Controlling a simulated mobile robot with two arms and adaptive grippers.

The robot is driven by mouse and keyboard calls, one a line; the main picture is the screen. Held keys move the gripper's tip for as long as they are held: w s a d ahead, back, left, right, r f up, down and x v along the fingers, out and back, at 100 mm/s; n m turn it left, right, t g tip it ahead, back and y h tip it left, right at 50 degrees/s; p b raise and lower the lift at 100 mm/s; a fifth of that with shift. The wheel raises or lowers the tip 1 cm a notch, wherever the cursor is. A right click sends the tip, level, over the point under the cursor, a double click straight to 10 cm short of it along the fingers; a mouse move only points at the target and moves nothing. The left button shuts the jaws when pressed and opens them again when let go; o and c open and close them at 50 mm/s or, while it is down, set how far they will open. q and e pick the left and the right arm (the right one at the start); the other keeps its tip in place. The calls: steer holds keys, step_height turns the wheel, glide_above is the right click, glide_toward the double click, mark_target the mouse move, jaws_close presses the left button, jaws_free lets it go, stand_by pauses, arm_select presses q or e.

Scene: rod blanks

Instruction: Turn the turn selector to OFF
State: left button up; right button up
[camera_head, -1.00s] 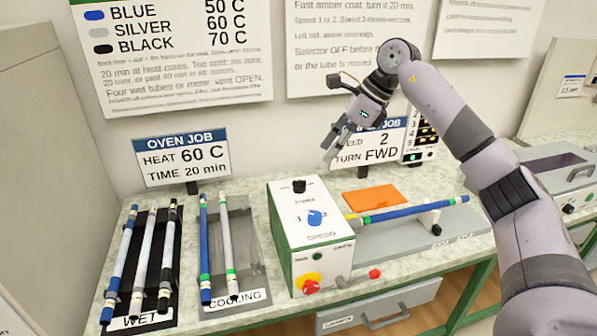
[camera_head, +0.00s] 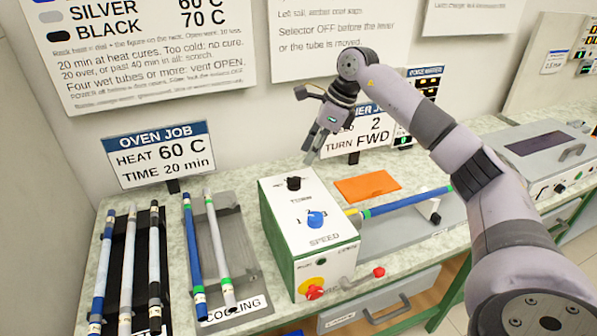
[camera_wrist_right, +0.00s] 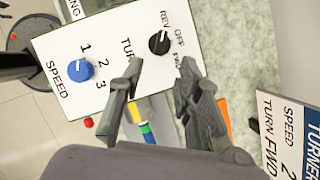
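The turn selector (camera_head: 293,183) is a black knob on top of the white and green machine box (camera_head: 309,257). In the right wrist view the turn selector (camera_wrist_right: 159,42) has REV, OFF and FWD printed around it; I cannot surely read where its white mark points. My right gripper (camera_head: 312,157) is above and slightly right of the selector, apart from it. In the right wrist view its two fingers (camera_wrist_right: 158,72) stand apart with nothing between the tips, and the selector shows beyond them. My left gripper is not in view.
A blue speed knob (camera_head: 316,219) sits near the selector. A blue rod (camera_head: 405,202) lies right of the box by an orange pad (camera_head: 367,186). A job sign (camera_head: 366,137) stands close behind my right gripper. Racks of rods (camera_head: 215,235) stand left.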

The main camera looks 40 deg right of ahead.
mark_target(297, 177)
steer(key=p+x, duration=0.1)
steer(key=x, duration=0.6)
steer(key=shift+a+f, duration=0.1)
steer(key=shift+f, duration=0.05)
steer(key=shift+w+a+f, duration=0.1)
steer(key=shift+w+f, duration=0.1)
steer(key=shift+f, duration=0.2)
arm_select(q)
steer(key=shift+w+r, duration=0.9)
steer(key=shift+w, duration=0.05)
arm_select(e)
jaws_close()
